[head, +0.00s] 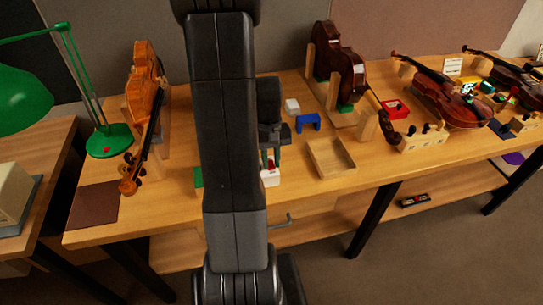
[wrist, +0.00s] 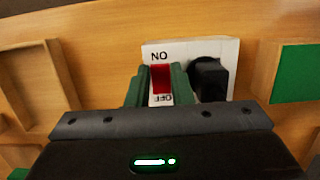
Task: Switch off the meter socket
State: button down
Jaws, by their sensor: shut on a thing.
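The meter socket (wrist: 222,52) is a white box on the bench with ON and OFF lettering, upside down in the wrist view. It carries a red rocker switch (wrist: 161,78) and a black plug (wrist: 210,78). In the head view the socket (head: 270,178) shows partly below my gripper (head: 270,161). In the wrist view the green fingers of my gripper (wrist: 162,72) stand on both sides of the red switch and are shut on it. I cannot tell which way the rocker is tipped.
A shallow wooden tray (head: 332,158) lies right of the socket. A blue stand (head: 307,122) and a white block (head: 292,106) are behind. A violin (head: 146,90) and a green lamp (head: 110,140) stand at left. My arm hides the bench's middle left.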

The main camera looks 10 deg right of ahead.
jog(key=shift+w+g, duration=0.15)
jog(key=shift+g, duration=0.25)
jog(key=c, duration=1.6)
grip_release()
jog(key=shift+o, duration=0.2)
jog(key=shift+r, duration=0.1)
jog(key=v, duration=1.3)
jog(key=shift+r+b, duration=0.35)
jog(key=shift+b, duration=0.05)
